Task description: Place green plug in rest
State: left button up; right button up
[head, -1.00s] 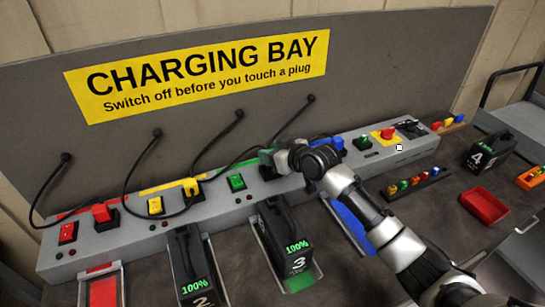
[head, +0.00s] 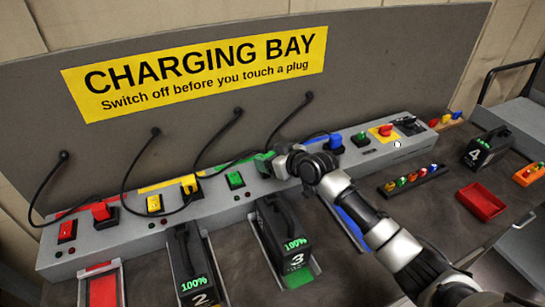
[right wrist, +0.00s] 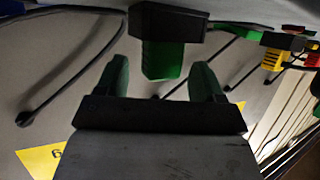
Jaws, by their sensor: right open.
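The green plug (right wrist: 163,60) shows in the right wrist view against a black housing (right wrist: 166,22) on the charging strip. Whether it is fully seated there I cannot tell. My right gripper (right wrist: 160,70) is open, one green fingertip on each side of the plug, with visible gaps. In the head view the right gripper (head: 272,162) is at the green section of the strip and mostly hides the plug. The green switch (head: 234,180) is just left of it. My left gripper is out of view.
The red plug (head: 102,211), yellow plug (head: 189,184) and blue plug (head: 335,141) sit along the strip. Black cables hang from the back panel (head: 385,60). Batteries 2 (head: 187,265) and 3 (head: 285,240) stand in front. A red tray (head: 481,203) lies right.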

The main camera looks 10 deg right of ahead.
jog(key=shift+r, duration=0.25)
jog(key=shift+s+d, duration=0.25)
jog(key=b+v, duration=0.1)
jog(key=v, duration=1)
jog(key=shift+s, duration=0.15)
dwell(0.8)
